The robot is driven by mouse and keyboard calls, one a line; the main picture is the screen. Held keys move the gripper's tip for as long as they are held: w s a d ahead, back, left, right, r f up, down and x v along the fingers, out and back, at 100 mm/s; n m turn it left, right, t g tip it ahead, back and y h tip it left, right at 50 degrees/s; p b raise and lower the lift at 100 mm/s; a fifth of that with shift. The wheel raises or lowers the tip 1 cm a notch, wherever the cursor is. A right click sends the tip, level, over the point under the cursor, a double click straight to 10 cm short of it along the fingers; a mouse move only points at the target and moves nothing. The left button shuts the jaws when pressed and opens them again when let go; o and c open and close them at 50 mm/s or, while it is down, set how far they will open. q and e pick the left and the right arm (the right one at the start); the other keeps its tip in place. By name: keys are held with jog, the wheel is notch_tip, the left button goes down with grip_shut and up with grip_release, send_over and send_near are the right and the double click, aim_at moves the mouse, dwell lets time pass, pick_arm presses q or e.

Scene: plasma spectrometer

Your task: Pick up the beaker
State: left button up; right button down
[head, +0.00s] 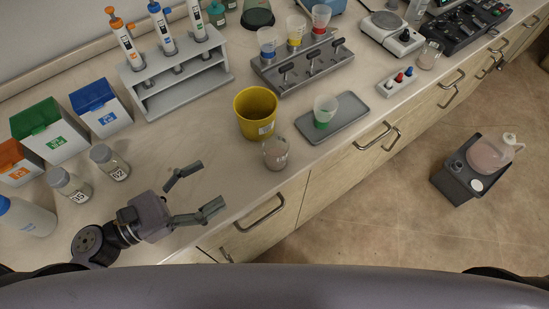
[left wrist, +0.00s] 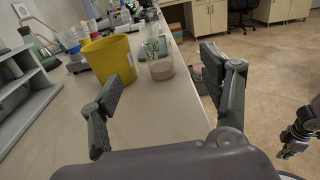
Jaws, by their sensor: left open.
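A clear glass beaker (head: 275,153) with pinkish-beige contents stands upright on the bench near its front edge, just in front of a yellow bucket. It also shows in the left wrist view (left wrist: 160,67), beyond and between my fingers. My left gripper (head: 205,190) is open and empty, left of the beaker and apart from it; its spread fingers also show in the left wrist view (left wrist: 168,95). What looks like my right gripper (left wrist: 297,140) hangs at the right edge of the left wrist view, away from the bench; its opening is unclear. A similar beaker (head: 430,56) stands farther back.
The yellow bucket (head: 256,112) stands close behind the beaker. A grey tray (head: 352,116) holding a green-based cup (head: 325,110) lies to the right. A pipette rack (head: 180,88) and two labelled jars (head: 110,163) stand left. Bare bench lies between gripper and beaker.

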aim_at(266, 155)
pick_arm(q)
notch_tip(266, 155, down, 2)
jog(key=shift+w+f+b, duration=0.1)
jog(key=shift+f+b, duration=0.1)
jog(key=shift+b, duration=0.4)
jog(key=shift+w+d+r, duration=0.1)
jog(key=shift+w, duration=0.05)
jog(key=p+x, duration=0.5)
jog(key=x, duration=0.6)
jog(key=shift+r, duration=0.15)
jog(key=shift+w+d, duration=0.25)
jog(key=shift+d, duration=0.1)
jog(key=shift+w+d+p, duration=0.2)
jog(key=shift+p, duration=0.15)
jog(key=x, duration=0.1)
jog(key=p+x, duration=0.1)
jog(key=x, duration=0.1)
jog(key=p+x, duration=0.1)
jog(key=shift+w+f, duration=0.3)
jog(key=shift+w, duration=0.05)
jog(key=shift+w+d+f, duration=0.1)
pick_arm(e)
jog(key=r, duration=0.2)
jog(key=w+r, duration=0.1)
jog(key=r, duration=0.2)
jog(key=shift+r, duration=0.2)
pick_arm(q)
jog(key=shift+c, duration=0.3)
